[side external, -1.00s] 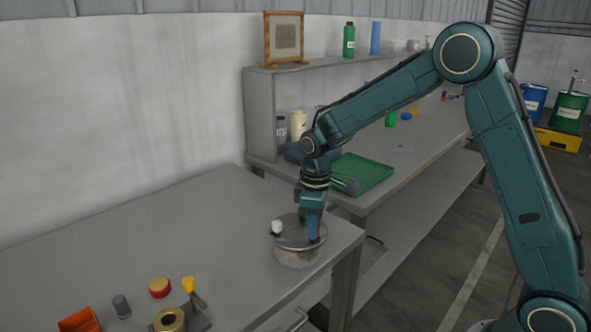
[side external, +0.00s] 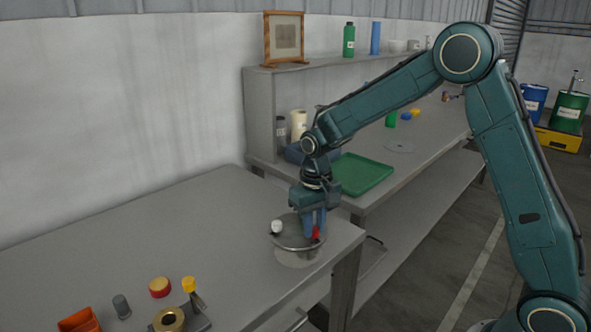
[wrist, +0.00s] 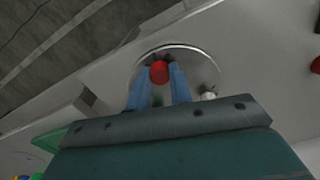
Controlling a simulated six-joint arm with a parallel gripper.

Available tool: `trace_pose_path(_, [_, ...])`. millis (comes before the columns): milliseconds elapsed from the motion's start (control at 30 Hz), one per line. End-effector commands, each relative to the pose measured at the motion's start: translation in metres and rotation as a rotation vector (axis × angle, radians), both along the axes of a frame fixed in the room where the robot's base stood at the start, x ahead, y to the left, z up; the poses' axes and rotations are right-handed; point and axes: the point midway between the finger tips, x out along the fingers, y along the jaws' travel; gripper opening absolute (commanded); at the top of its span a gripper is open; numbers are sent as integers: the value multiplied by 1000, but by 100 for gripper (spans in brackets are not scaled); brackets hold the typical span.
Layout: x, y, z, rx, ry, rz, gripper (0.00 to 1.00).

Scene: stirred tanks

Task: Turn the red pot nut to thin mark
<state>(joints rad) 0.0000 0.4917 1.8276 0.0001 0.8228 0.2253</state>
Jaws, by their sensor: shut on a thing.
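A round steel pot (side external: 297,257) with a grey lid stands near the right corner of the near bench. The red pot nut (side external: 316,232) sits on the lid's right side; in the wrist view the red nut (wrist: 160,72) shows between the blue fingertips. My gripper (side external: 313,230) points down with its fingers on either side of the nut, shut on it. A white knob (side external: 277,227) is on the lid's left side and also shows in the wrist view (wrist: 208,96). I cannot make out a thin mark on the lid.
A red-and-gold cap (side external: 160,287), a grey cylinder (side external: 122,307), an orange bin (side external: 80,321), a brass ring (side external: 169,321) and a yellow-topped tool (side external: 189,284) lie at the near left. A green tray (side external: 362,174) rests on the bench behind. The bench left of the pot is clear.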

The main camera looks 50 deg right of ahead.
Motion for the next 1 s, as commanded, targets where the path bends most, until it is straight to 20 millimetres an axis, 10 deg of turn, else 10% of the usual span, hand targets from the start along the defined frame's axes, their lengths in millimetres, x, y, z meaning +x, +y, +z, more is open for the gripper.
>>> trace_pose_path(533, [0,0,1,1,-2,-38,0])
trace_pose_path(567, [0,0,1,1,-2,-37,25])
trace_pose_path(667, [0,0,1,1,-2,-37,43])
trace_pose_path(1000, [0,0,1,0,-1,-37,43])
